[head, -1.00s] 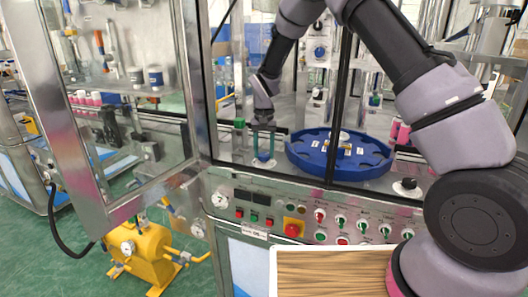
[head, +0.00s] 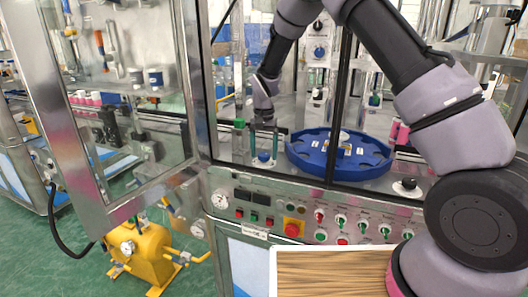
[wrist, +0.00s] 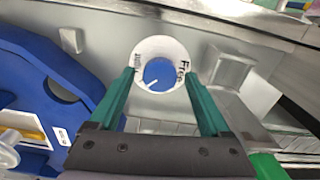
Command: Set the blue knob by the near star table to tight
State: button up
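The blue knob (head: 263,157) stands on the metal deck just left of the blue star table (head: 302,160). In the wrist view the knob (wrist: 160,72) sits in a white ring with "Free" at its right and another label, hard to read, at its left. The knob's white mark points to the lower left. My gripper (wrist: 159,76) is open, with one green finger on each side of the knob and gaps between. In the head view my gripper (head: 263,148) points down over the knob.
The star table (wrist: 45,75) lies close to my left finger in the wrist view. A dark door post (head: 337,110) and the open glass door (head: 120,100) frame the cell. The control panel (head: 310,222) runs along the front.

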aim_at(264, 154)
notch_tip(264, 154, up, 11)
dwell(0.8)
